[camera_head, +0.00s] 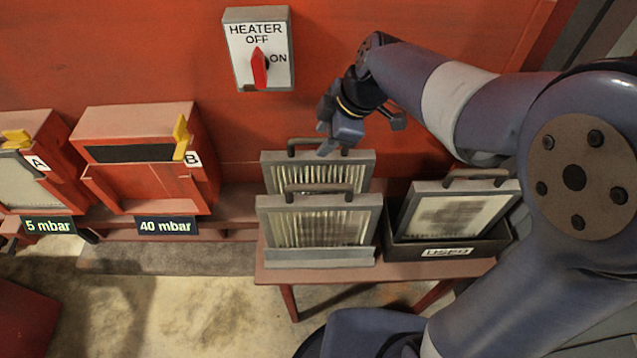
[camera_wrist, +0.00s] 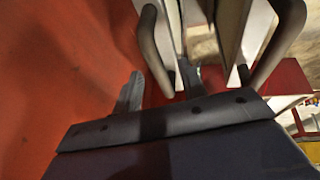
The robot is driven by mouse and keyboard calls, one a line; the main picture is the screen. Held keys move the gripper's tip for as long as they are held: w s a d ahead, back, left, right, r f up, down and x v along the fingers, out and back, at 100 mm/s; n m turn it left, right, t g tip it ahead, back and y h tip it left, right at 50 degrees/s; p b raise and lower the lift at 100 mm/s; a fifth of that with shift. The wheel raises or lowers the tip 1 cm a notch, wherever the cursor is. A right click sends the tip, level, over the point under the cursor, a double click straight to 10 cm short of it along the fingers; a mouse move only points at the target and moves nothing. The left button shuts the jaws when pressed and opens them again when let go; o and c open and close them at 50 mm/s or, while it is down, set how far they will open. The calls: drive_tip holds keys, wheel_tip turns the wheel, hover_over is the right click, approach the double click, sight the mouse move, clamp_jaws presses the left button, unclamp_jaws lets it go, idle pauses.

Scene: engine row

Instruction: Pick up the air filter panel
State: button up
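Three framed air filter panels with top handles are in the head view. A rear panel (camera_head: 360,171) and a front panel (camera_head: 319,231), both with pale pleats, stand upright on the bench one behind the other. A third panel (camera_head: 456,211), with a dark stained face, stands in a bin at right. My gripper (camera_head: 331,143) is at the rear panel's handle (camera_head: 295,147), partly covering it. In the wrist view, my gripper's two fingers (camera_wrist: 160,82) are apart, and a grey handle (camera_wrist: 150,50) lies close to them.
The dark bin (camera_head: 402,246) is labelled USED. The red bench (camera_head: 270,272) carries panels and bin. A red wall stands close behind my gripper. A heater switch (camera_head: 259,50) is above, and two red boxes, A (camera_head: 20,160) and B (camera_head: 140,185), are at left.

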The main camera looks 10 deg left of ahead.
drive_tip(key=shift+x, duration=1.3)
drive_tip(key=shift+c, duration=0.6)
clamp_jaws()
drive_tip(key=shift+r, duration=0.1)
